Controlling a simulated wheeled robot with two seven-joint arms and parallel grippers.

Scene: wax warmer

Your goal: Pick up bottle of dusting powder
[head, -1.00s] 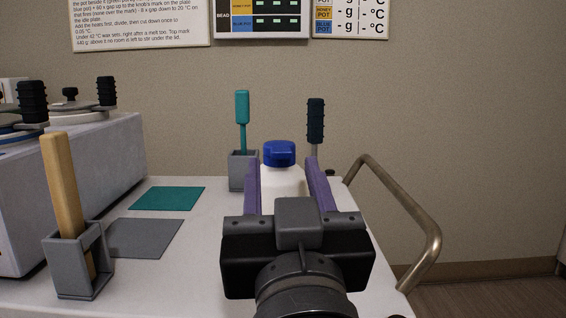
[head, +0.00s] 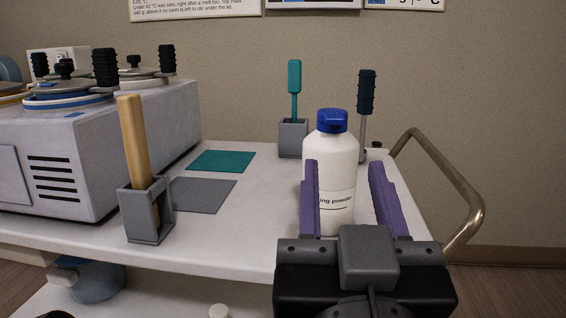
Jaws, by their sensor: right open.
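The bottle of dusting powder (head: 331,170) is white with a blue cap and a label partly reading "ing powder". It stands upright on the white cart top near its right end. My right gripper (head: 343,178) is open, with its two purple fingers pointing away from me toward the bottle. The left finger overlaps the bottle's lower left part in the picture. The right finger is to the right of the bottle, with a visible gap. The bottle's base is partly hidden. My left gripper is not in view.
A grey holder with a wooden stick (head: 146,206) stands at the cart's front. Grey (head: 202,195) and teal (head: 222,161) mats lie flat. A holder with a teal spatula (head: 293,137) and a dark-handled tool (head: 365,92) stand behind the bottle. The wax warmer (head: 75,165) fills the left; a metal rail (head: 470,200) bounds the right.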

